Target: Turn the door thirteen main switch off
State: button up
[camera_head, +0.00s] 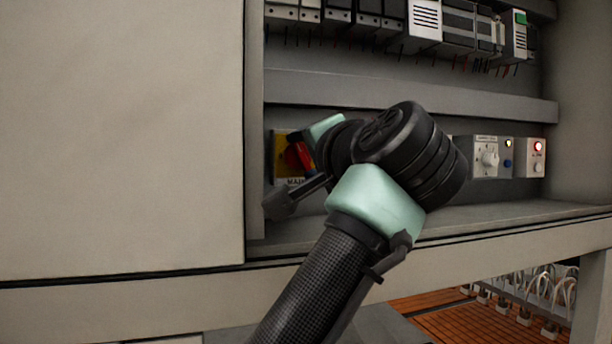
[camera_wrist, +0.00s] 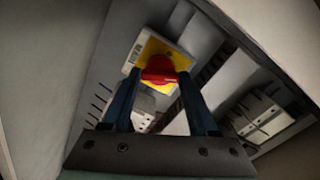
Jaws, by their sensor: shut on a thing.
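The main switch is a red rotary knob (camera_wrist: 158,70) on a square yellow plate (camera_wrist: 181,61), seen in the wrist view. In the head view its yellow plate (camera_head: 281,160) shows at the left end of the lower cabinet bay, with a label reading "MAIN" partly visible below. My gripper (camera_wrist: 160,76) has its two dark blue fingers on either side of the red knob and is shut on it. In the head view my wrist hides much of the switch and the fingertips. The knob's exact angle is hard to read.
A large grey cabinet panel (camera_head: 120,130) stands close on the left. Modules with wires (camera_head: 440,25) line the upper rail. A grey box with a white rotary knob (camera_head: 488,159) and a box with a red lamp (camera_head: 537,148) sit to the right. A shelf edge (camera_head: 480,232) runs below.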

jog(key=n+b, duration=0.1)
jog(key=n, duration=0.1)
jog(key=n+b, duration=0.1)
jog(key=n, duration=0.1)
jog(key=n+b, duration=0.1)
jog(key=n, duration=0.1)
jog(key=shift+d+f, duration=0.1)
jog(key=shift+f, duration=0.15)
jog(key=n+b, duration=0.1)
jog(key=n, duration=0.5)
jog(key=shift+r+n, duration=0.15)
jog(key=shift+n, duration=0.15)
jog(key=o, duration=1.4)
jog(key=shift+r, duration=0.1)
jog(key=b+v, duration=0.6)
jog(key=v, duration=0.7)
jog(key=shift+b, duration=0.3)
